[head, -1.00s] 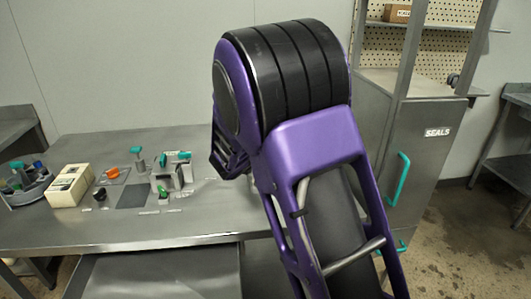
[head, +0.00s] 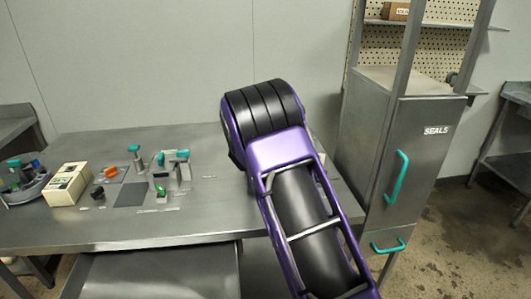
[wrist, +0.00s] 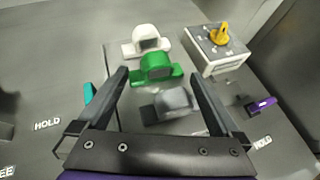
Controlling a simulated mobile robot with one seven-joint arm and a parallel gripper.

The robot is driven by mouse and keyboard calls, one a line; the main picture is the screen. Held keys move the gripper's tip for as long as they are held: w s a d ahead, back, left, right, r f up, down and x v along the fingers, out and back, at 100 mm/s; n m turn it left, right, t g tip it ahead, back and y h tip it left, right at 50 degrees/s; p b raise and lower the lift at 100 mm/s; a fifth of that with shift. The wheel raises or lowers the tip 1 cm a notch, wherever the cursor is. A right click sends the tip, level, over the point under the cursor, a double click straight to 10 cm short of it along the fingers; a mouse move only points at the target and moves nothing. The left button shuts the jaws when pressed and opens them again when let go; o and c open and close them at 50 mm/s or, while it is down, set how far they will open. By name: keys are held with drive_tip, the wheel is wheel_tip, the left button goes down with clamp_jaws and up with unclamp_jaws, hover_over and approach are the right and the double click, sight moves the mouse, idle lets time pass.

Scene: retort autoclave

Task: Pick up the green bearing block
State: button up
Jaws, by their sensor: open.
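The green bearing block (wrist: 155,69) shows in the wrist view, in a row between a white block (wrist: 147,41) and a grey block (wrist: 168,104) of similar shape. My gripper (wrist: 158,72) is open and empty. Its two fingertips appear on the left and right of the green block in the picture; I cannot tell how far above it they are. In the head view my arm hides the gripper, and I cannot make out the bearing block there.
A pale box with a yellow knob (wrist: 219,34) stands right of the blocks, near a small purple piece (wrist: 261,104). In the head view, the steel table (head: 100,230) holds teal-handled fixtures (head: 180,165) and a cream box (head: 67,184). A SEALS cabinet (head: 425,160) stands right.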

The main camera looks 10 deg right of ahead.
drive_tip(key=x, duration=0.4)
drive_tip(key=shift+w+d+p, duration=0.3)
drive_tip(key=shift+w, duration=0.05)
drive_tip(key=c, duration=1.3)
